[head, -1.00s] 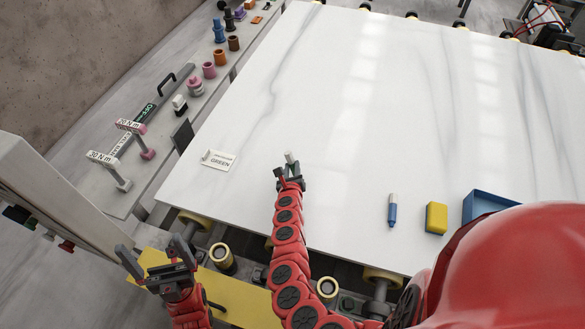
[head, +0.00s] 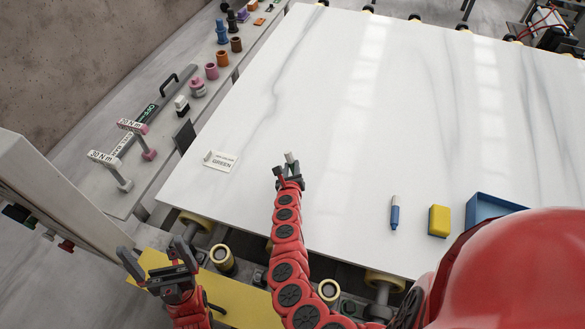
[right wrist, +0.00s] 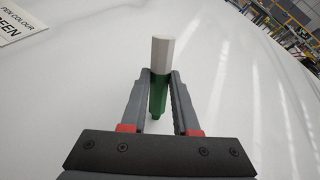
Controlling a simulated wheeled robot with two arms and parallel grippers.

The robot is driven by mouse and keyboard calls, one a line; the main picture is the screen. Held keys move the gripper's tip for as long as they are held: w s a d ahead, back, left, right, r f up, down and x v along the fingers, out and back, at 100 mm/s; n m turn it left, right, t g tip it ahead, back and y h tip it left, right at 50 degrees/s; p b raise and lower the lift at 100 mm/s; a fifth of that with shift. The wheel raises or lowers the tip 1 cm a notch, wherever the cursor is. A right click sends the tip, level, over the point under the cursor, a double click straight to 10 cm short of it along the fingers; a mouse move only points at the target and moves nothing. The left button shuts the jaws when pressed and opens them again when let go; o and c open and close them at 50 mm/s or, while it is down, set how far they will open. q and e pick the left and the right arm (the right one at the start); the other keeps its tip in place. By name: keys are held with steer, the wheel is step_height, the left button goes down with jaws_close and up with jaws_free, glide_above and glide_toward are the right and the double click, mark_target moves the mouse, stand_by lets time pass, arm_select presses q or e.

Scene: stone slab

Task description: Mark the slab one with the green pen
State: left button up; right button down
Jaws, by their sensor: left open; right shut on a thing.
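The white marbled slab (head: 330,120) fills the middle of the head view. A card (head: 219,161) reading "PEN COLOUR GREEN" lies near its left edge; its corner also shows in the right wrist view (right wrist: 18,28). My right gripper (head: 288,172) is over the slab's near left part, shut on the green pen (right wrist: 158,95), which has a pale grey end. That end also shows in the head view (head: 290,158). Whether the pen touches the slab I cannot tell. My left gripper (head: 157,262) is open and empty, off the slab's near left corner.
A blue pen (head: 394,215), a yellow block (head: 439,221) and a blue tray (head: 488,207) are at the slab's near right. Tools and coloured pieces line a grey bench (head: 165,140) on the left. The slab's middle is clear.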

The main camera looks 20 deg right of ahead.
steer(key=shift+w+a+b, duration=0.35)
steer(key=shift+w+b, duration=0.35)
steer(key=shift+w, duration=0.05)
stand_by(1.2)
stand_by(0.3)
step_height(320, 180, up, 7)
steer(key=p, duration=0.5)
steer(key=shift+f, duration=0.1)
stand_by(0.4)
